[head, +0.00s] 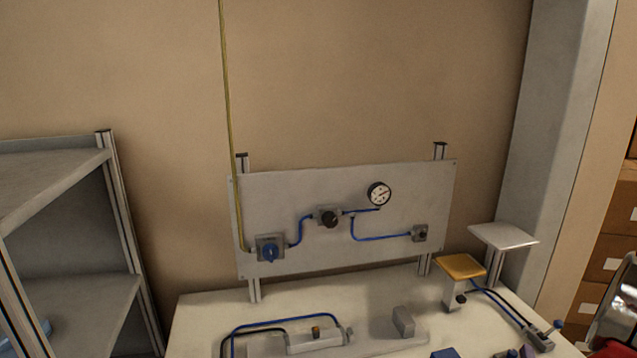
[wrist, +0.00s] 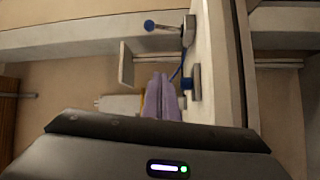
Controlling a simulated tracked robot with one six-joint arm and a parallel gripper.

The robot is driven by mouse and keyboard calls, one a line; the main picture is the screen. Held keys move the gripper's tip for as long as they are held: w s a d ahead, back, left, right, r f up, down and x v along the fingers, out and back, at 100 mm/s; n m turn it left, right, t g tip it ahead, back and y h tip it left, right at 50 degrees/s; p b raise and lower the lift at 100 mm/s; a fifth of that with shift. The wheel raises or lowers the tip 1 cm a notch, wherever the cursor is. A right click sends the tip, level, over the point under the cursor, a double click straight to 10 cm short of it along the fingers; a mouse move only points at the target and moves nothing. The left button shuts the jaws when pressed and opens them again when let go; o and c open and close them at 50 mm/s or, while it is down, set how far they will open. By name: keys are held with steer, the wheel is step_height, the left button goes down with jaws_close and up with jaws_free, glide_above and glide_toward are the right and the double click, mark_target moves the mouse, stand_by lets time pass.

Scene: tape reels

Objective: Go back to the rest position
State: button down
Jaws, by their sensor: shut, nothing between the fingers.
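My gripper (wrist: 161,80) shows in the wrist view as two pale lavender fingers pressed together, with nothing between them. It is above or in front of bench fittings, apart from them as far as I can tell. In the head view the gripper is not visible. No separate task object is named.
In the head view, a grey panel (head: 290,195) with a pressure gauge (head: 379,194) and blue tubes stands behind a pale bench (head: 200,312). A yellow-topped post (head: 460,267) and a white plate (head: 503,235) stand right. Shelves (head: 70,222) are left.

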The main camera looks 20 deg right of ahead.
steer(key=w, duration=0.2)
steer(key=w+a+y, duration=0.1)
steer(key=w, duration=0.1)
steer(key=w+a+r+y, duration=0.1)
steer(key=w, duration=0.1)
steer(key=shift+w+r, duration=0.1)
steer(key=shift+w, duration=0.2)
steer(key=w+a, duration=0.1)
steer(key=w, duration=0.1)
steer(key=w+a+r+g+y, duration=0.1)
steer(key=w+a, duration=0.1)
steer(key=w+a+m+y, duration=0.1)
steer(key=w, duration=0.1)
steer(key=shift+a+r+g, duration=0.15)
steer(key=shift+r+g, duration=0.15)
steer(key=shift+r, duration=0.05)
steer(key=w+a+r+m+g+y, duration=0.1)
steer(key=a+r+m+g+y, duration=0.2)
steer(key=a, duration=1)
steer(key=a+r+m+g+y, duration=0.1)
steer(key=a+r+m+y, duration=0.2)
steer(key=a, duration=1)
steer(key=s+a+r+g+y, duration=0.2)
steer(key=s+a+r+y, duration=0.1)
steer(key=s+a, duration=0.7)
steer(key=a, duration=0.4)
steer(key=shift+s+g, duration=0.3)
steer(key=shift+s, duration=0.05)
